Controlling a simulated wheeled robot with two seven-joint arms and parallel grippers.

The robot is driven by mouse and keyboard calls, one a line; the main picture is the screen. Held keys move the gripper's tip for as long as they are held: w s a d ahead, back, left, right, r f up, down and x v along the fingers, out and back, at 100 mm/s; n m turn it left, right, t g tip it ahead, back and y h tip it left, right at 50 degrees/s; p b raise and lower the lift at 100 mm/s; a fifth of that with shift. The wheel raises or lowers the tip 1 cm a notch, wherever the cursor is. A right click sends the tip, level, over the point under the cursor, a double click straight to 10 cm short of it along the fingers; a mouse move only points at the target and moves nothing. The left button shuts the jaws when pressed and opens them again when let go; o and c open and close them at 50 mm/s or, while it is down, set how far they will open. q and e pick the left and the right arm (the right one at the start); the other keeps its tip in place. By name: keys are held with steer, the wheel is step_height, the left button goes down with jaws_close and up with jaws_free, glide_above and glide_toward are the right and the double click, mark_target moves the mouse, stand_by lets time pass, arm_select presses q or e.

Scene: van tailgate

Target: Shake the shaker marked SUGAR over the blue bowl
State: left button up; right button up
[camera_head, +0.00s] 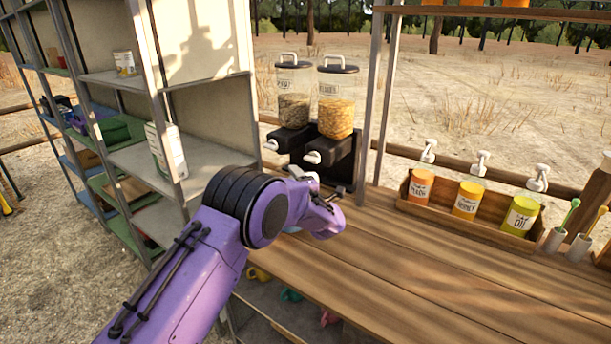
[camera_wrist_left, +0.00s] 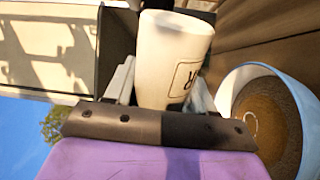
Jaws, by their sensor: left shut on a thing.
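My left gripper (camera_wrist_left: 162,92) is shut on a cream shaker (camera_wrist_left: 172,60), with one finger on each side of it. Its label is partly turned away; a letter that looks like R shows in a dark frame, so I cannot read the whole word. A pale blue bowl (camera_wrist_left: 232,84) with brown contents is to the right of the shaker in the left wrist view, apart from it in the picture. My right gripper is not in view.
Two cereal dispensers (camera_head: 337,98) stand at the back of the wooden counter (camera_head: 440,270). A wooden rack (camera_head: 410,207) holds several labelled jars at the back right. A metal shelf unit (camera_head: 205,88) stands at left. The counter's middle and right front are clear.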

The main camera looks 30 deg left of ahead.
arm_select(q)
steer(key=r+m+p, duration=0.1)
steer(key=d+r+m+p, duration=0.1)
steer(key=p, duration=0.1)
steer(key=w+r+m+p, duration=0.1)
steer(key=m, duration=0.1)
steer(key=shift+d+r+h, duration=0.1)
steer(key=shift+d+h, duration=0.15)
steer(key=shift+h, duration=0.05)
steer(key=w+r+m+p, duration=0.1)
steer(key=m+p, duration=0.1)
steer(key=m, duration=0.1)
steer(key=w+d+r+m+p, duration=0.1)
steer(key=m, duration=0.3)
steer(key=w+d+r+m+p, duration=0.1)
steer(key=m+p, duration=0.1)
steer(key=m, duration=0.1)
steer(key=shift+r+t+h+p, duration=0.3)
steer(key=shift+r, duration=0.05)
steer(key=m, duration=0.2)
steer(key=r+p, duration=0.1)
steer(key=shift+w+d+m, duration=0.2)
steer(key=shift+w+m, duration=0.05)
steer(key=shift+m, duration=0.15)
steer(key=shift+w+m, duration=0.2)
steer(key=shift+m, duration=0.3)
